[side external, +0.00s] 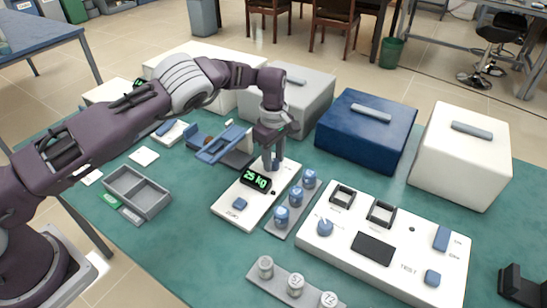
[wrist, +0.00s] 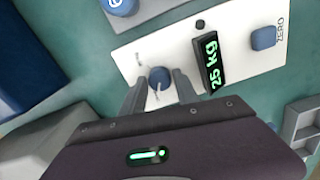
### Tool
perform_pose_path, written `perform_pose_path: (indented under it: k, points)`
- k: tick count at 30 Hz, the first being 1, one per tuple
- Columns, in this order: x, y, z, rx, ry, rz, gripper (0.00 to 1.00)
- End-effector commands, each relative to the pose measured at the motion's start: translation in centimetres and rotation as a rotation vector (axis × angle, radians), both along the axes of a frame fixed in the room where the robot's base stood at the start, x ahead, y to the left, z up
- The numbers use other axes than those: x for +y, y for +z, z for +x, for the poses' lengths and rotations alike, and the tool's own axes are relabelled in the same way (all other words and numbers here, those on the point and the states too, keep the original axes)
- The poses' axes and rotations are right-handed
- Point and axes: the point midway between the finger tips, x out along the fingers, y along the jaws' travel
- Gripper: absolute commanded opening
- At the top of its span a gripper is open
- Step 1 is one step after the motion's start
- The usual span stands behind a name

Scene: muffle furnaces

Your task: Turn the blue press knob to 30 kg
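The white press panel (side external: 232,212) lies on the green table, and its display (side external: 256,181) reads 25 kg in green. The same display (wrist: 211,62) reads 25 kg in the wrist view. The blue press knob (wrist: 159,78) sits at the panel's end away from the ZERO button, with a thin pale pointer mark on it. My gripper (wrist: 159,80) is down over the panel with one finger on each side of the knob. Narrow gaps seem to show between fingers and knob. In the side view my gripper (side external: 272,164) points straight down and mostly hides the knob.
A blue ZERO button (wrist: 264,38) is at the panel's other end. A rack of blue-topped weights (side external: 282,216) stands close beside the panel. A larger white control panel (side external: 342,262) is further right. Furnaces, including a blue one (side external: 350,140), stand behind. A grey tray (side external: 118,205) is left.

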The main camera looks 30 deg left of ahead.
Motion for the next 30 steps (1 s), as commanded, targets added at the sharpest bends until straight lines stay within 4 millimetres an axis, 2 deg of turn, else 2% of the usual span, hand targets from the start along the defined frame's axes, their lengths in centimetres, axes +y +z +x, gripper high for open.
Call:
perform_pose_path:
  k: [1,5,17,30]
  points:
    - [0.0,0.01,0.0,0.0,0.0,0.0,0.25]
    - [0.01,0.02,-0.01,0.0,0.0,0.0,0.0]
    - [0.06,0.06,0.02,0.0,-0.069,-0.001,0.0]
    - [0.1,0.08,0.13,-0.001,-0.438,0.0,0.0]
